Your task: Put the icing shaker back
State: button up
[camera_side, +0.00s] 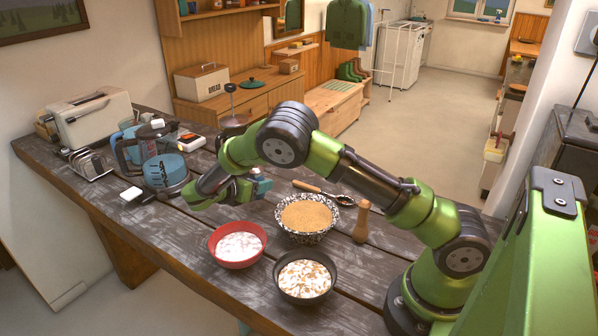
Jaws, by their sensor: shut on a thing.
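My gripper (252,188) is low over the middle of the dark wooden table, on the far side of the bowls. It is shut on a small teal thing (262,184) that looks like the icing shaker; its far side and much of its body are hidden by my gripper. I cannot tell whether its base touches the table. A red bowl (238,262) with white contents is nearer the front, and a black-and-white speckled bowl (306,238) with brown grains is to the right. A dark bowl (305,297) with white and brown contents stands nearest the front.
A wooden pestle-like piece (361,222) stands right of the speckled bowl. A wooden-handled spoon or strainer (320,192) lies behind it. A glass jug (128,150), a blue round item (165,172), a toast rack (90,163) and a toaster (95,118) crowd the left. The front left is clear.

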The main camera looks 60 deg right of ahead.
jog(key=shift+f, duration=2)
jog(key=shift+f, duration=0.1)
jog(key=o, duration=1.1)
